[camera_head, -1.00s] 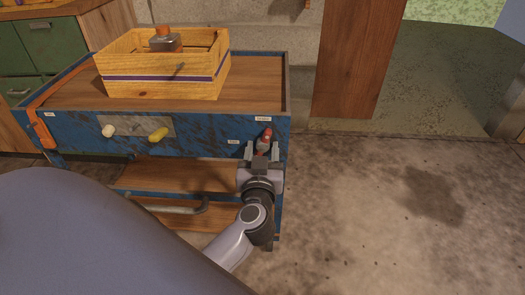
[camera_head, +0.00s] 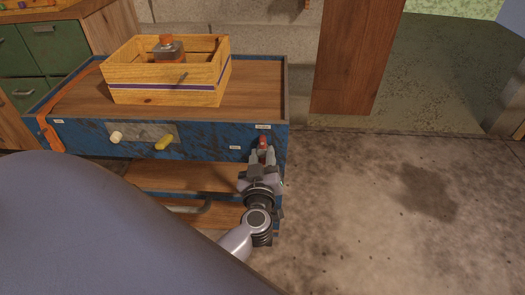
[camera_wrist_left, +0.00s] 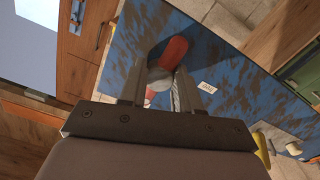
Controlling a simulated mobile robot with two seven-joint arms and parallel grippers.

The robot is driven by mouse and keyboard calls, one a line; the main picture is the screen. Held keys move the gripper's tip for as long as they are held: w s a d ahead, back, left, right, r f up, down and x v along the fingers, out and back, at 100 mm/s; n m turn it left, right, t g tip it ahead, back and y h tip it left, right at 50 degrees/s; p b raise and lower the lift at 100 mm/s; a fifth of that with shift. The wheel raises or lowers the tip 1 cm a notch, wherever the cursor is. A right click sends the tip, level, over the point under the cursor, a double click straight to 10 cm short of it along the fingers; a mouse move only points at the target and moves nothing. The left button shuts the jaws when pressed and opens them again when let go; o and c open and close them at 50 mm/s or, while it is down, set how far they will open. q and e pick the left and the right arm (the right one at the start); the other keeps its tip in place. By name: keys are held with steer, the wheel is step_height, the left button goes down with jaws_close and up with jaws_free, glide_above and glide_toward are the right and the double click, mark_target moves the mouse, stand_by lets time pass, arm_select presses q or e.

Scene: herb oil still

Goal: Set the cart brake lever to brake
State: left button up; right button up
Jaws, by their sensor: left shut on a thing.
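The brake lever (camera_head: 263,141) has a red handle and sits at the right end of the blue cart's (camera_head: 205,142) front panel. It points up towards a small white label (camera_head: 263,127); a second label (camera_head: 235,148) is lower left of it. My left gripper (camera_head: 262,156) is shut on the lever from the front. In the left wrist view the red handle (camera_wrist_left: 174,52) and its grey base show between the fingers (camera_wrist_left: 160,88). My right gripper is not in view.
A yellow wooden crate (camera_head: 165,91) with a bottle (camera_head: 168,49) stands on the cart top. A white knob (camera_head: 117,137) and a yellow knob (camera_head: 164,142) stick out of the panel's left half. A wooden board (camera_head: 350,60) stands behind. The floor to the right is clear.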

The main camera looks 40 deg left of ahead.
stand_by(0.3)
arm_select(q)
steer(key=o, duration=1.1)
steer(key=shift+c, duration=0.2)
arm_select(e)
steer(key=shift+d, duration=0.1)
